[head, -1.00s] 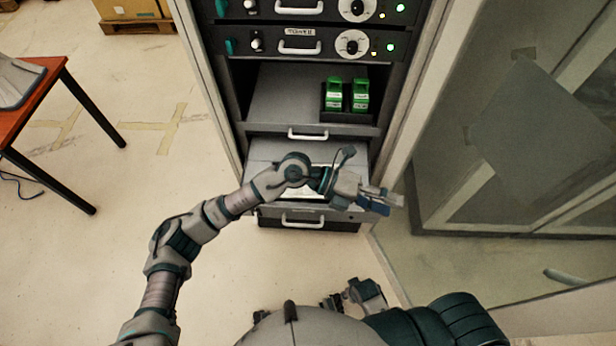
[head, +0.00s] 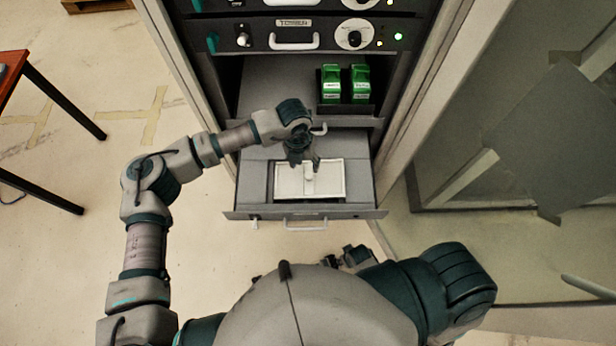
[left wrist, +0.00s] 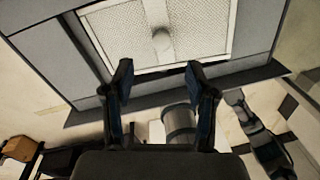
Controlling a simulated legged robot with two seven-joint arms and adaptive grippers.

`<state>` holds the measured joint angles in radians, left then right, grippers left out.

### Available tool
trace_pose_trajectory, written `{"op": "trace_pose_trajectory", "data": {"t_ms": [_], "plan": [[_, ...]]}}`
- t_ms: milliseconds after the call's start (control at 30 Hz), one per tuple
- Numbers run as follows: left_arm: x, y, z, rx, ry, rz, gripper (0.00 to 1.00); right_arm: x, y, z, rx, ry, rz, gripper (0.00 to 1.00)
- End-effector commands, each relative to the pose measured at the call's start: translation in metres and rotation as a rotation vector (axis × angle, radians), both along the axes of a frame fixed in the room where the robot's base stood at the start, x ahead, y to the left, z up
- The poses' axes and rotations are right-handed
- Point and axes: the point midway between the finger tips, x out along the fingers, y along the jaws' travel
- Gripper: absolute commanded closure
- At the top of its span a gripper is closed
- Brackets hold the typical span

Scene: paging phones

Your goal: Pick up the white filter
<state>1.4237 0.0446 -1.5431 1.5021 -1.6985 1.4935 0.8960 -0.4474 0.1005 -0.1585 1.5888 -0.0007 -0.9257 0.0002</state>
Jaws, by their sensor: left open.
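The white filter (head: 330,185) is a flat framed rectangle with a raised knob in its middle. It lies in the pulled-out drawer (head: 362,190) of the cabinet. My left gripper (head: 303,166) is open over the back part of the filter, close to the knob. In the left wrist view the two fingers (left wrist: 157,76) are spread apart with nothing between them. The filter (left wrist: 112,35) and its knob show just beyond the fingertips there. Small dark and grey parts beside my body may be my right gripper; its jaws cannot be made out.
The shelf above the drawer holds green blocks (head: 331,84) in a dark holder. Panels with handles, dials and lights are above that. A cabinet post and glass panel (head: 480,160) stand at the right. An orange table (head: 12,70) is at the far left.

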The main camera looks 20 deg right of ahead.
Motion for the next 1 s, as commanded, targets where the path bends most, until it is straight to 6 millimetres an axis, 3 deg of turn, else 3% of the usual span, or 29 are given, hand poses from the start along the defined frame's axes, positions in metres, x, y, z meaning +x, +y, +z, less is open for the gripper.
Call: {"op": "trace_pose_trajectory", "data": {"t_ms": [100, 367, 667, 900, 1000], "plan": [[-0.002, -0.002, -0.022, 0.000, 0.001, 0.001, 0.43, 0.002, 0.000, 0.001, 0.000, -0.002, 0.000, 0.48], [-0.004, -0.004, -0.039, -0.002, 0.001, -0.001, 0.43, 0.002, 0.000, 0.002, -0.001, 0.001, -0.001, 0.48], [-0.006, -0.006, -0.082, -0.003, 0.002, 0.000, 0.43, 0.001, -0.001, 0.001, -0.002, 0.005, -0.001, 0.48], [-0.005, -0.007, -0.086, -0.002, 0.000, -0.001, 0.43, 0.005, 0.001, 0.007, 0.001, -0.004, -0.001, 0.48], [-0.005, -0.007, -0.086, -0.002, 0.000, -0.001, 0.65, 0.005, 0.001, 0.007, 0.001, -0.006, -0.001, 0.48]]}}
